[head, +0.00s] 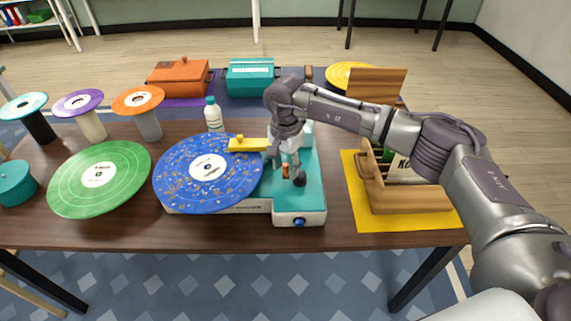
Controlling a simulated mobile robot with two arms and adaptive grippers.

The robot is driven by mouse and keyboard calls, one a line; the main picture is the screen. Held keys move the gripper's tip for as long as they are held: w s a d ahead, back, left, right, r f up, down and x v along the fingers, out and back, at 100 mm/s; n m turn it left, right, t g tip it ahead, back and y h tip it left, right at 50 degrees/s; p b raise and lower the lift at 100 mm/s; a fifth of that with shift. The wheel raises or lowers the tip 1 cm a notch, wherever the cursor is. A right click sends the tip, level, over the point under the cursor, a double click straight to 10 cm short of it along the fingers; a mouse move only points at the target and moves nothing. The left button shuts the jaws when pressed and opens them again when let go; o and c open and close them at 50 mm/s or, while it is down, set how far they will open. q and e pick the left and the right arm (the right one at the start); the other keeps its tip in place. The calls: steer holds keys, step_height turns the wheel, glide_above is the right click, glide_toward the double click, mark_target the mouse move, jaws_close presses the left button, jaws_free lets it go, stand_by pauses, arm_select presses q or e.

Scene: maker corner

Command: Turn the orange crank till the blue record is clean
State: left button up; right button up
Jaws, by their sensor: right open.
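The blue record (180,172) lies flat on the cleaning machine (308,205), at the machine's left part. Pale and brownish specks are spread over its blue surface. A yellow bar (246,145) reaches over the record's right edge. The orange crank (285,171) stands on the machine's teal top, partly hidden by my right gripper. My right gripper (290,178) points down at the crank, with its open fingers around or close beside it; I cannot tell whether they touch it. My left gripper is not in view.
A green record (70,180) lies left of the blue one. Several stands with coloured discs are behind it. A white bottle (213,115) stands behind the machine. A wooden crate (405,200) sits on a yellow mat (357,212) at right, under my right arm.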

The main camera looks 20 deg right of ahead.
steer(key=shift+f, duration=0.2)
jaws_close()
stand_by(0.3)
